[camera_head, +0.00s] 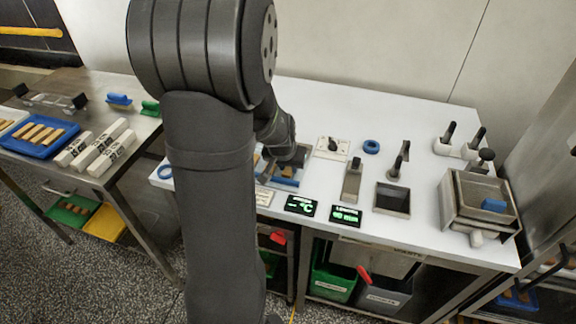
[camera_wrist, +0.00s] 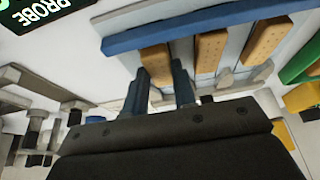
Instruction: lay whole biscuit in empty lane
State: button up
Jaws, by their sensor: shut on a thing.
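In the wrist view my gripper (camera_wrist: 160,90) is shut on a tan biscuit (camera_wrist: 156,64), which shows between the two dark fingers. Its far end is close to a blue bar (camera_wrist: 195,30); I cannot tell whether it touches the surface below. Two other biscuits (camera_wrist: 210,48) (camera_wrist: 267,42) lie to its right in pale lanes (camera_wrist: 236,52), roughly parallel to it. In the head view my gripper (camera_head: 287,163) is over the lane unit, mostly hidden by my arm. The blue bar (camera_head: 284,182) shows at the unit's front.
A blue tray (camera_head: 66,136) of several biscuits and white boxes (camera_head: 100,149) stand on the left steel table. Bins (camera_head: 333,282) sit below.

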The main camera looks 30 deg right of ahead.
jog(key=shift+f, duration=0.2)
jog(key=o, duration=0.8)
jog(key=shift+c, duration=0.2)
jog(key=v, duration=1.2)
jog(key=shift+r, duration=0.15)
jog(key=x, duration=1.2)
jog(key=shift+f, duration=0.25)
jog(key=shift+r, duration=0.2)
